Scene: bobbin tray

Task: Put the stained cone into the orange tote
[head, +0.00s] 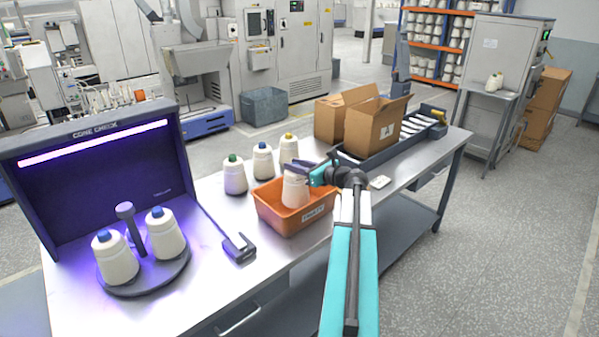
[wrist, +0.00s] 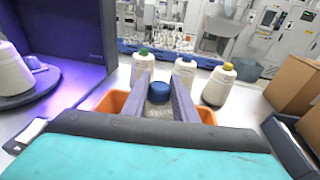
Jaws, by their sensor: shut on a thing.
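The orange tote (head: 283,224) stands on the steel table, and its side walls also show in the wrist view (wrist: 113,101). My gripper (head: 302,169) is shut on a white cone (head: 296,190) and holds it upright at the tote, with its lower part behind the front wall. In the wrist view the held cone (wrist: 157,109) shows a dark blue tip between my fingers (wrist: 158,88). Whether its base touches the tote floor is hidden. No stain can be made out on it.
Several cones with green (head: 235,176), blue (head: 263,162) and yellow (head: 288,150) tips stand behind the tote. The cone check booth (head: 100,170) with two cones on a round stand (head: 146,278) is at left. Cardboard boxes (head: 374,125) and a dark tray (head: 425,125) are at right.

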